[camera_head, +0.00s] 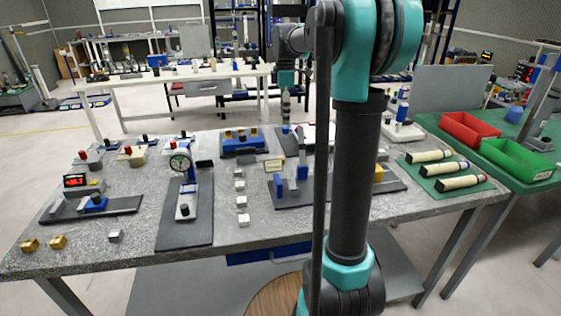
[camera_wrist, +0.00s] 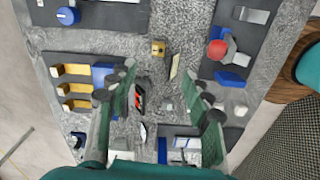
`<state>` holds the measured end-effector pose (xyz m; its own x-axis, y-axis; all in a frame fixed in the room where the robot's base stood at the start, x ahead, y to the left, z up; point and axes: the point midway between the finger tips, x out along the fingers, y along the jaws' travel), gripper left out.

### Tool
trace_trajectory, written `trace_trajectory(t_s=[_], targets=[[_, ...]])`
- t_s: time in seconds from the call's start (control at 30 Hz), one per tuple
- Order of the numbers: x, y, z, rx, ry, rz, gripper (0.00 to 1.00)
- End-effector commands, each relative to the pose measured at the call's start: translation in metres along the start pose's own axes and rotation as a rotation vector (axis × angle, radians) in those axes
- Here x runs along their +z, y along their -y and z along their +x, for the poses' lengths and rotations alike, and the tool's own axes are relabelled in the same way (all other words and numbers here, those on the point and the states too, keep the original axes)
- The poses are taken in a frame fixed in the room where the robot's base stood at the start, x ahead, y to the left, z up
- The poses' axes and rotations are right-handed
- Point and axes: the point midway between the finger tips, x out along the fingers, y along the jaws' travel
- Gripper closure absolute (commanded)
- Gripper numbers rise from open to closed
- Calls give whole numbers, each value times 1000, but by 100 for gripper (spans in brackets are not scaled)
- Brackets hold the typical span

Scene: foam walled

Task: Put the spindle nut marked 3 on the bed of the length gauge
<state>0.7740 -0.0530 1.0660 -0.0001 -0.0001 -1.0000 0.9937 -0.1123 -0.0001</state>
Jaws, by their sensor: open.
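My gripper (camera_wrist: 163,85) is open, its two green-padded fingers apart with nothing held between them. In the head view it hangs at the far edge of the granite-topped table (camera_head: 140,215). A brass block (camera_wrist: 158,48) lies beyond the fingertips, beside a small pale card (camera_wrist: 175,65). Two more brass blocks (camera_head: 44,243) lie at the table's front left. No number is readable on any of them, so I cannot tell which is marked 3. A dark base with blue uprights (camera_head: 290,186) stands mid-table, partly behind my arm; I cannot tell whether it is the length gauge.
A dial gauge (camera_head: 181,162) and a unit with a red display (camera_head: 75,182) stand on the left. Several silver blocks (camera_head: 241,202) form a row mid-table. A blue rack (camera_head: 240,146) is behind. Red (camera_head: 467,128) and green bins (camera_head: 518,157) are right.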

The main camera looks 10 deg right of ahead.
Motion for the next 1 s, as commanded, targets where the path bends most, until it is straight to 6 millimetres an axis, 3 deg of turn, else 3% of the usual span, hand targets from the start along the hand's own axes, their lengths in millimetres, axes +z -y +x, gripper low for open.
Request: trace_trajectory(t_s=[0.23,0.7,1.0], targets=[[1,0,5,0,0,-115,50],[1,0,94,0,0,-113,50],[0,0,120,0,0,-113,50]])
